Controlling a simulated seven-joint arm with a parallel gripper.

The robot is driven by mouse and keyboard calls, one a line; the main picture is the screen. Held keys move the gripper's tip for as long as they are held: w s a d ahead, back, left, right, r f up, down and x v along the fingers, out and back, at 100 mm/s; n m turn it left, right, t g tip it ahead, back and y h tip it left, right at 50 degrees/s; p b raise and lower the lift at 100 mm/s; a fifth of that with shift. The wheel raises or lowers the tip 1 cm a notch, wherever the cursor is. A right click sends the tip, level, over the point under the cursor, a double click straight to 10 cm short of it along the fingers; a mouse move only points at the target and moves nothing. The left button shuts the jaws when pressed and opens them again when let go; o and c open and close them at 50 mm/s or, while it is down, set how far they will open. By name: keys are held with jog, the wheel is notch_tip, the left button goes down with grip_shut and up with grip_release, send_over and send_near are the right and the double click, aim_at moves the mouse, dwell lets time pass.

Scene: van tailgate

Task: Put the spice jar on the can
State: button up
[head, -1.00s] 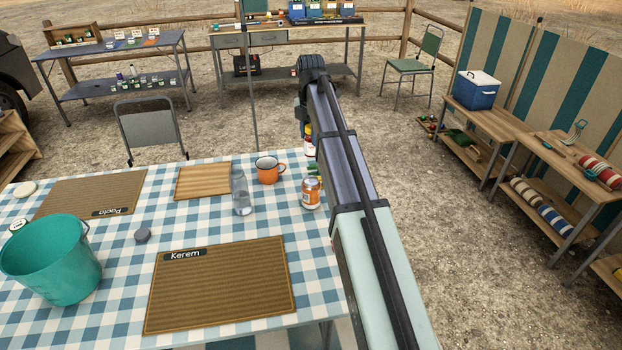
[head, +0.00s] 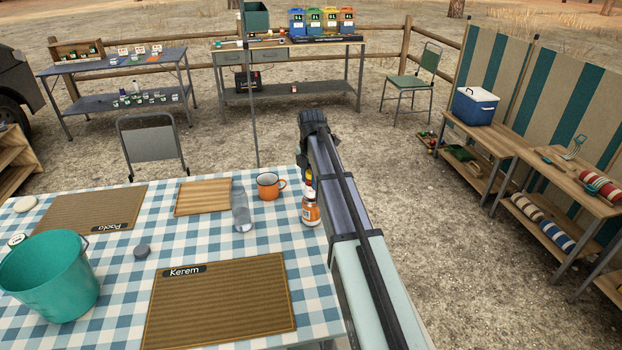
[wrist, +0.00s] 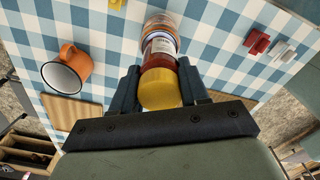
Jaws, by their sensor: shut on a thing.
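The spice jar, with a yellow lid, red contents and a pale label, is between the fingers of my gripper (wrist: 158,76), which is shut on it. The jar (wrist: 158,68) fills the middle of the wrist view, lid toward the camera. The can (head: 311,214), with an orange label, stands on the checked tablecloth near the table's right edge. In the head view the jar (head: 309,188) is upright directly over the can. The can (wrist: 161,24) is partly hidden behind the jar in the wrist view. I cannot tell whether they touch. My arm hides my fingers in the head view.
An orange mug (head: 268,187), a clear glass bottle (head: 241,210) and a wooden board (head: 203,197) are left of the can. A woven mat (head: 218,305) lies in front, a teal bucket (head: 48,278) at left.

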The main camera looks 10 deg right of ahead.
jog(key=o, duration=1.1)
jog(key=shift+f, duration=0.1)
notch_tip(320, 180, up, 12)
jog(key=shift+r, duration=0.15)
jog(key=shift+d, duration=0.1)
